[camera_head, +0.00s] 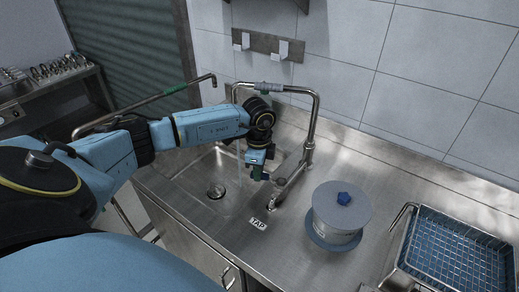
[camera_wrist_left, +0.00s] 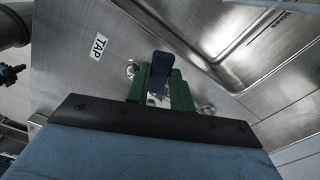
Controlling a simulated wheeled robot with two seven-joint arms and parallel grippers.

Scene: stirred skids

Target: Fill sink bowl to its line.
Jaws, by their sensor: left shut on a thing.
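The steel sink bowl (camera_head: 190,180) is sunk in the counter, with its dark drain (camera_head: 215,191) visible at the bottom. A dark marking line (camera_wrist_left: 265,22) shows on the bowl wall in the left wrist view. The tall faucet (camera_head: 315,110) arches over the bowl, and a thin pale stream (camera_head: 239,160) seems to fall from its spout. My left gripper (camera_head: 257,165) is beside the faucet, over the bowl's right side. Its green fingers (camera_wrist_left: 163,92) are shut on a dark blue tap lever (camera_wrist_left: 160,72). A "TAP" label (camera_head: 258,223) is on the counter. My right gripper is out of view.
A grey-white round drum (camera_head: 340,225) with a blue knob stands right of the sink. A blue wire basket (camera_head: 455,250) is at the far right. Wall hooks (camera_head: 262,46) are above the faucet. A bench with small tools (camera_head: 65,68) is at the far left.

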